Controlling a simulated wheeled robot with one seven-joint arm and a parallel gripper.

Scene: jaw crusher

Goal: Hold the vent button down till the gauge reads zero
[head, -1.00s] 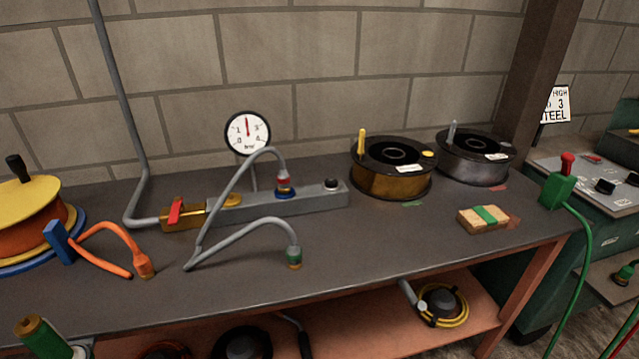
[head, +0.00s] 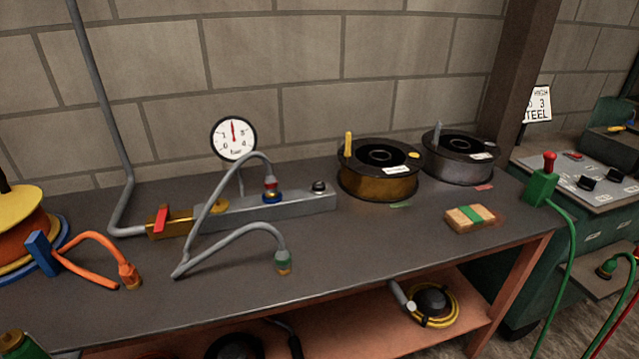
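The round white gauge (head: 233,139) stands on a thin stem behind the grey manifold block (head: 300,207) on the bench. Its red needle points about straight up, near mid-scale, not at the 0 mark at lower left. A small black-topped button (head: 319,187), which looks like the vent button, sits raised on the right end of the block. Nothing touches it. A grey hose ends at a red, yellow and blue coupling (head: 271,189) on the block. A brass valve with a red lever (head: 161,218) is at the block's left. My gripper is not in view.
A second grey hose with a green end (head: 284,262) lies in front of the block. An orange hose (head: 95,262) and yellow reel (head: 20,212) are at left. A brass spool (head: 378,182) and grey spool (head: 460,168) stand right. Bare bench (head: 350,240) lies in front.

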